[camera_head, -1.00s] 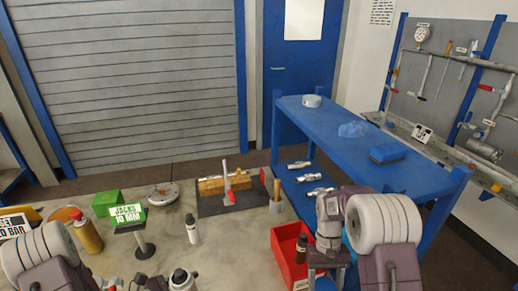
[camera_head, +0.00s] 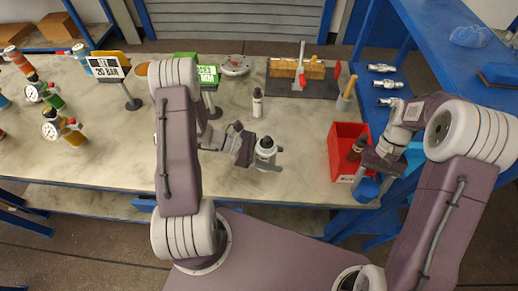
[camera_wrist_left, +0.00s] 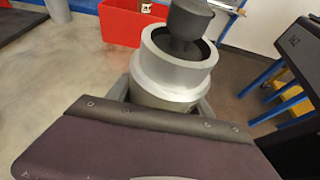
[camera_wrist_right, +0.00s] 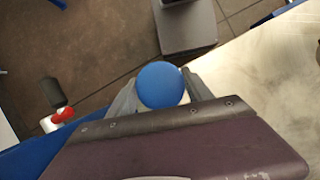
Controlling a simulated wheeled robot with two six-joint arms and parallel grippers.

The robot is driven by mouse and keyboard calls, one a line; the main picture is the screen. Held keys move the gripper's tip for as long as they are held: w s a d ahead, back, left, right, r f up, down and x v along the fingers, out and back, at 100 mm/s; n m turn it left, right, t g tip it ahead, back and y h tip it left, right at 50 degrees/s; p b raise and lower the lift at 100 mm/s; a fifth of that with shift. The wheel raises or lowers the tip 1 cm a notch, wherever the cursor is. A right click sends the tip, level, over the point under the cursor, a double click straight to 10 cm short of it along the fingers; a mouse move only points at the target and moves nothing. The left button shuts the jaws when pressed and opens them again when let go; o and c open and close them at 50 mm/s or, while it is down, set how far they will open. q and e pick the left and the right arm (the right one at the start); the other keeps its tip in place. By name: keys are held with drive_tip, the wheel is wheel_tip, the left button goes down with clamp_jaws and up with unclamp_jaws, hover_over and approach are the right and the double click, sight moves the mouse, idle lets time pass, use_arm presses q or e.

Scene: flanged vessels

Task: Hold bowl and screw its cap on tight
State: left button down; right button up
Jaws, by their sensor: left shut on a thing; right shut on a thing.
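My left gripper (camera_head: 250,152) is shut around the side of a silver-grey cylindrical vessel (camera_head: 266,156), which I take as the bowl. It looks upright over the table, near its front edge. In the left wrist view the vessel (camera_wrist_left: 170,85) has a stepped round rim, and a dark grey rounded piece (camera_wrist_left: 190,18) shows at its mouth; whether the two touch is unclear. My right gripper (camera_wrist_right: 158,88) is shut on a smooth blue round piece (camera_wrist_right: 161,85), perhaps the cap. In the head view this blue piece (camera_head: 366,189) is beside the red bin, well apart from the vessel.
The red bin (camera_head: 343,165) holds a dark bottle (camera_head: 357,149). A white bottle (camera_head: 257,102) stands behind the vessel. A dark tray with a wooden block (camera_head: 298,70) lies at the back. A blue bench (camera_head: 440,40) stands right. Gauged bottles (camera_head: 66,128) stand left.

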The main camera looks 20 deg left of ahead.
use_arm(q)
drive_tip(key=d+m+g, duration=0.1)
drive_tip(key=d, duration=0.1)
drive_tip(key=d+m+g, duration=0.1)
drive_tip(key=d+g, duration=0.1)
drive_tip(key=d+m+g, duration=0.1)
drive_tip(key=d+m, duration=0.1)
drive_tip(key=d, duration=0.1)
drive_tip(key=shift+w+f+g+h, duration=0.3)
drive_tip(key=shift+w+f, duration=0.05)
drive_tip(key=shift+w, duration=0.05)
use_arm(e)
drive_tip(key=w+a+r+m+t+y, duration=0.1)
drive_tip(key=a+r+m, duration=0.4)
drive_tip(key=a, duration=0.3)
drive_tip(key=w+a+r+m+t+y, duration=0.1)
drive_tip(key=a+r+m+t+y, duration=0.1)
drive_tip(key=a+r+m, duration=0.3)
drive_tip(key=a+r+m+t+y, duration=0.1)
drive_tip(key=a+r+m, duration=0.4)
drive_tip(key=a+m, duration=0.3)
drive_tip(key=a, duration=0.4)
drive_tip(key=shift+w+a+r+t+y, duration=0.15)
drive_tip(key=shift+w+a+t+y, duration=0.15)
drive_tip(key=shift+w+a+t, duration=0.1)
